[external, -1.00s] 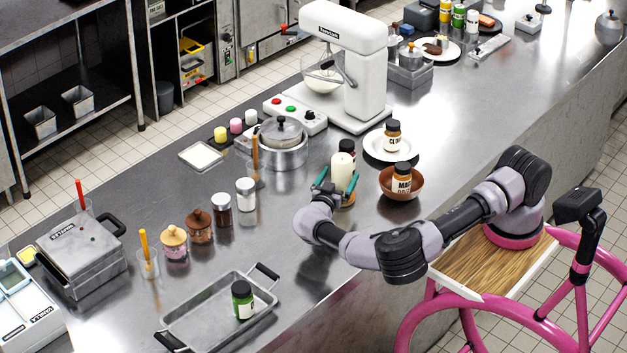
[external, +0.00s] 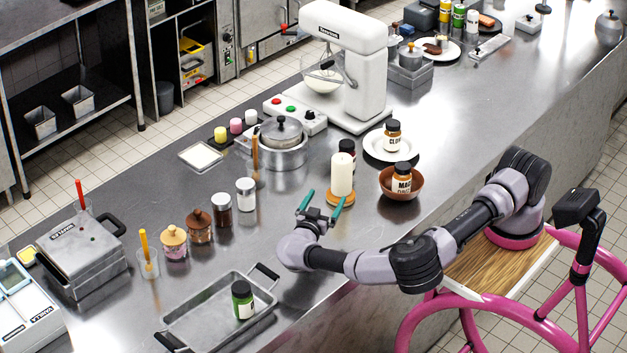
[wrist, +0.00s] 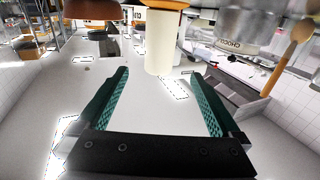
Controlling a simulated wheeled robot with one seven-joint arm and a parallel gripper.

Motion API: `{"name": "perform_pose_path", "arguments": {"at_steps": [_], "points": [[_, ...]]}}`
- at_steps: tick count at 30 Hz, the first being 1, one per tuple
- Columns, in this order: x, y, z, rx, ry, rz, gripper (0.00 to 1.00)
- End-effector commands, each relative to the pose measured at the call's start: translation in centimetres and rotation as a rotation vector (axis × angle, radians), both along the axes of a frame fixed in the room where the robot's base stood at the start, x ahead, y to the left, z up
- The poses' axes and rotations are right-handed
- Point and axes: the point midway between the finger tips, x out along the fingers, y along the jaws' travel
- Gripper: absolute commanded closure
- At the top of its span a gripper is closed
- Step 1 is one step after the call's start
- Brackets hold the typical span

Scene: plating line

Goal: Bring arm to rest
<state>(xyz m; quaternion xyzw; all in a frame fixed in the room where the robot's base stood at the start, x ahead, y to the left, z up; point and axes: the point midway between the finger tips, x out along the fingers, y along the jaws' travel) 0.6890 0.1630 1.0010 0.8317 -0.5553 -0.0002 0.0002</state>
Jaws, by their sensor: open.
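My gripper (external: 322,204) is open and empty over the steel counter, its two green fingers spread apart. A white candle-like cylinder (external: 341,174) stands upright on an orange-brown base just beyond the fingertips, apart from them in the external view. In the wrist view the white cylinder (wrist: 161,45) shows ahead, between the directions of the two open fingers (wrist: 160,95). My arm reaches out low over the counter from its base at the right.
A brown bowl (external: 414,190) holding a labelled jar is right of the cylinder. A steel tray (external: 193,317) with a green jar (external: 242,300) lies left of my wrist. A white jar (external: 246,194) and other jars stand behind. Bare counter (external: 285,210) lies around my gripper.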

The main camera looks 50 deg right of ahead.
Motion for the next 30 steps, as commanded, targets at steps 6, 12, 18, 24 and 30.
{"name": "perform_pose_path", "arguments": {"at_steps": [6,12,18,24,30], "points": [[0.2,-2.0,0.1,0.064,0.091,-0.062,0.00],[-0.1,-6.4,0.2,0.279,0.364,-0.188,0.00],[-1.0,-8.7,0.8,0.479,0.575,-0.223,0.00],[-2.0,-10.5,2.3,0.661,0.717,-0.223,0.00],[-3.2,-12.4,5.0,0.870,0.839,-0.181,0.00]]}}
